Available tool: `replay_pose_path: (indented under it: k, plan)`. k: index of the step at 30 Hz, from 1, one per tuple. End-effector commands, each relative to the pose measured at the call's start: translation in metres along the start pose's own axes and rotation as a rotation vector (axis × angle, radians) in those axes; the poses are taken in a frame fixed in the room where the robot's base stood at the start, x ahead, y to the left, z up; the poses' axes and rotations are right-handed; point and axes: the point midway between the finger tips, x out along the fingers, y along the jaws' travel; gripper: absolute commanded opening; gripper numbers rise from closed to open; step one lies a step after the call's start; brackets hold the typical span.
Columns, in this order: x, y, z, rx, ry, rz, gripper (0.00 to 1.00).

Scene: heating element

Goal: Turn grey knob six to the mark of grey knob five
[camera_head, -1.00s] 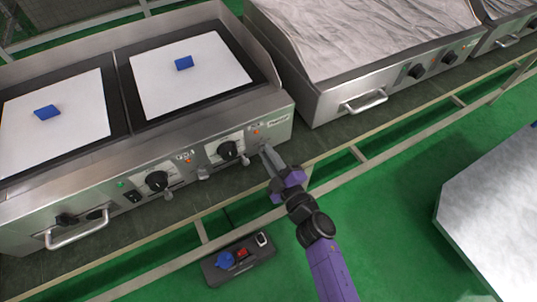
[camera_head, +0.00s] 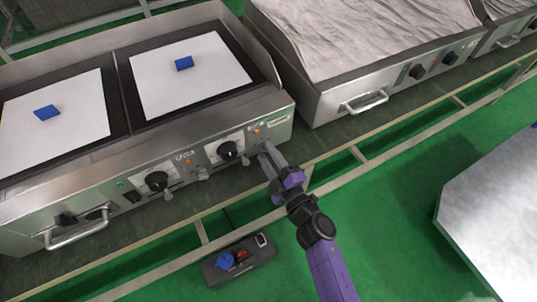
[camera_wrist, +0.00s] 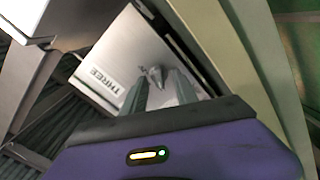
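My gripper (camera_head: 266,152) is at the right end of the near griddle's front panel. In the wrist view its two fingers (camera_wrist: 159,85) are apart, with a small grey knob (camera_wrist: 156,74) between or just beyond their tips. I cannot tell whether they touch it. The knob's pointed end faces the fingers, and the panel beside it reads THREE (camera_wrist: 102,79). In the head view my gripper hides this knob or most of it. Other small grey knobs sit along the panel's lower edge, one (camera_head: 203,172) left of the right black knob. I cannot read which are five and six.
Black knobs (camera_head: 228,150) (camera_head: 157,181) stick out of the panel to the left. A second griddle with a bar handle (camera_head: 365,102) stands to the right. A rail (camera_head: 345,152) runs below. A pale table (camera_head: 495,215) is at right.

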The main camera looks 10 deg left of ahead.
Motion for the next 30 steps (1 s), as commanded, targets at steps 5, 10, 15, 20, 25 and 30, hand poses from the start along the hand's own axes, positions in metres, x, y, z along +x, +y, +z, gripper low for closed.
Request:
replay_pose_path:
  k: [5, 10, 15, 20, 25, 30]
  plan:
    - [0.001, 0.001, 0.0, 0.001, 0.001, 0.001, 0.35]
    - [-0.007, 0.002, -0.001, 0.001, 0.001, 0.002, 0.35]
    - [-0.033, 0.002, -0.001, 0.002, -0.001, 0.0, 0.35]
    - [-0.059, 0.001, -0.001, 0.002, -0.001, 0.0, 0.35]
    - [-0.074, 0.001, 0.0, 0.001, -0.001, 0.001, 0.35]
    - [-0.078, 0.001, 0.0, 0.001, 0.001, 0.001, 0.35]
